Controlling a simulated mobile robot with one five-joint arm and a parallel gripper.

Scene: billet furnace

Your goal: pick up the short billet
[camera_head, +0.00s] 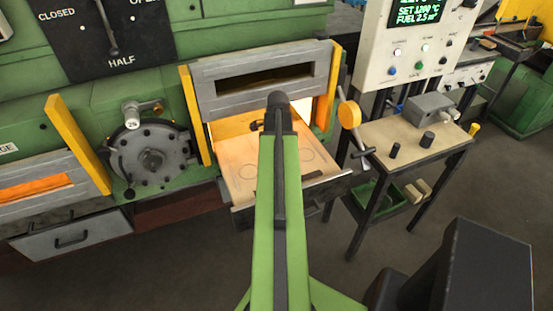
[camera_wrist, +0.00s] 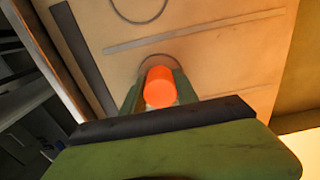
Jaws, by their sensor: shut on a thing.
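The short billet (camera_wrist: 159,87) glows orange and shows in the wrist view as a short cylinder, end toward the camera. My gripper (camera_wrist: 158,92) is shut on it, with a green finger on each side. A dark ring outline shows on the pale plate (camera_wrist: 215,55) just behind the billet. I cannot tell whether the billet touches the plate or is clear of it. In the head view my arm reaches over the pulled-out hearth plate (camera_head: 235,180) and hides the gripper and the billet.
The furnace door (camera_head: 265,85) stands above the plate, between yellow posts. A side table (camera_head: 440,150) at right holds two dark cylinders (camera_head: 427,139) and a grey box (camera_head: 431,106). Another glowing opening (camera_head: 35,186) is at left.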

